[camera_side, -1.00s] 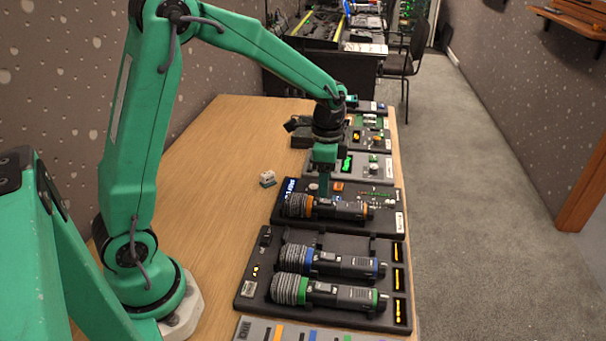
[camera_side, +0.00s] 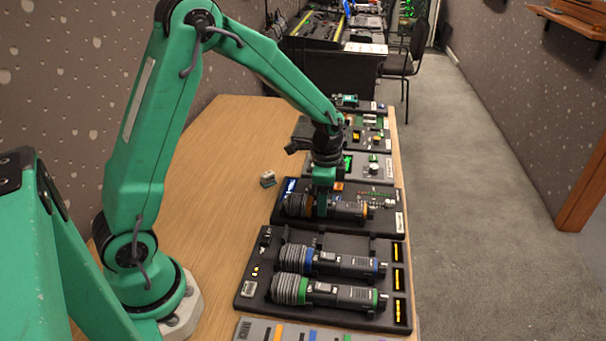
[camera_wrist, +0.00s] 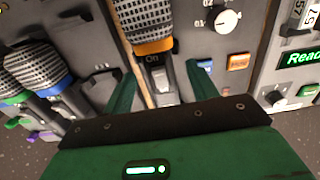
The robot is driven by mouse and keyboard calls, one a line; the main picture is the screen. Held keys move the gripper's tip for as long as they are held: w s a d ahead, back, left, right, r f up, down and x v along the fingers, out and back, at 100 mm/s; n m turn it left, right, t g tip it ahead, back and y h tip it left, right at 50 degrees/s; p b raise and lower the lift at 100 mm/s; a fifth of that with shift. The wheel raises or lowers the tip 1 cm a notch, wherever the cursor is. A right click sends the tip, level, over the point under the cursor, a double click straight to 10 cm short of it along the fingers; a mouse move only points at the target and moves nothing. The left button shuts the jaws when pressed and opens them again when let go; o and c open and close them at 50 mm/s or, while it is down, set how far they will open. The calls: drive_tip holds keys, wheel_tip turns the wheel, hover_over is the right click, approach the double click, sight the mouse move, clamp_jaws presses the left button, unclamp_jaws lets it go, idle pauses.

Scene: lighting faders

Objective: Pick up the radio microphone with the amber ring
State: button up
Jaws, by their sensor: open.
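The radio microphone with the amber ring (camera_side: 345,211) lies on its side on a dark panel, its grey mesh head to the left in the side view. In the wrist view its mesh head and amber ring (camera_wrist: 153,46) show at the top centre, with part of its dark body below. My gripper (camera_side: 320,212) is low over the microphone, just right of the ring. In the wrist view the two green fingers of my gripper (camera_wrist: 160,85) stand apart, one on each side of the body. I cannot tell whether they touch it.
Microphones with a blue ring (camera_side: 340,264) and a green ring (camera_side: 345,297) lie in a charging tray (camera_side: 390,238) nearer the camera. Control panels (camera_side: 368,167) stand behind.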

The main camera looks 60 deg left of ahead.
drive_tip(key=shift+f, duration=1.05)
drive_tip(key=shift+c, duration=0.2)
clamp_jaws()
drive_tip(key=shift+r, duration=0.2)
drive_tip(key=shift+r, duration=0.85)
drive_tip(key=shift+d+r, duration=0.25)
drive_tip(key=shift+r, duration=0.95)
drive_tip(key=s+d+r, duration=0.5)
drive_tip(key=d+r, duration=0.1)
drive_tip(key=d, duration=0.4)
drive_tip(key=shift+s+r, duration=0.25)
drive_tip(key=shift+r, duration=0.05)
